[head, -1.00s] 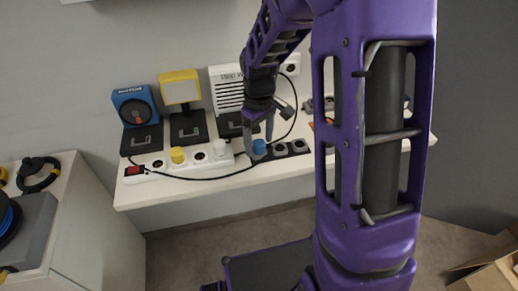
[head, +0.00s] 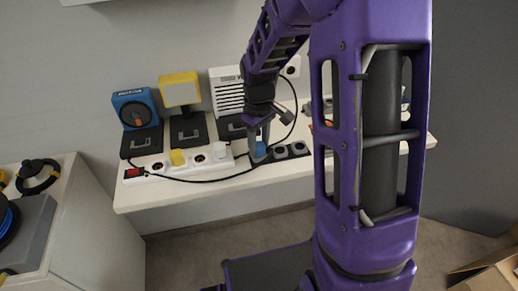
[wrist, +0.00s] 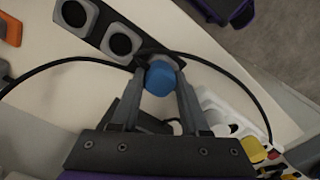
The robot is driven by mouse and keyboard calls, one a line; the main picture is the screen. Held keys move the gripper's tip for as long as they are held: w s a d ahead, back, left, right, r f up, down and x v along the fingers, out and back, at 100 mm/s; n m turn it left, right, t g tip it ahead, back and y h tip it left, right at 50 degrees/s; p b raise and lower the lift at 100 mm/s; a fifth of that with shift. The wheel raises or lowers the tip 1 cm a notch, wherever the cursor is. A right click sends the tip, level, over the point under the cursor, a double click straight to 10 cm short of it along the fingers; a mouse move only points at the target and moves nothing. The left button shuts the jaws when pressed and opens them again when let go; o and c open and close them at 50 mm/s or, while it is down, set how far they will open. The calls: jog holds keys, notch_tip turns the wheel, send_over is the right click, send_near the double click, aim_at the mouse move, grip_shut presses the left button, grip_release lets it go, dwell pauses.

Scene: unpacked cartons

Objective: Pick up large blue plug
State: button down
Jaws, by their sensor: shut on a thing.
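The large blue plug (head: 260,148) is at the left end of the dark socket strip on the white table. It also shows in the wrist view (wrist: 161,77). My gripper (head: 259,140) is lowered onto it from above. In the wrist view, my gripper's fingers (wrist: 162,84) stand on either side of the plug and are shut on it. The plug appears to be still at the strip; whether it sits in a socket is hidden.
The dark strip (head: 290,150) has open sockets right of the plug. A white power strip (head: 209,165) with a yellow plug (head: 178,157) and a white plug (head: 221,150) lies to the left. A black cable (head: 205,181) runs along the front. A blue device (head: 134,107), a yellow lamp (head: 180,90) and a white heater (head: 228,90) stand behind.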

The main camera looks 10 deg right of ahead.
aim_at(259, 145)
jog(key=shift+r, duration=0.1)
notch_tip(259, 145, up, 10)
jog(key=shift+f+p, duration=0.1)
jog(key=shift+p, duration=0.9)
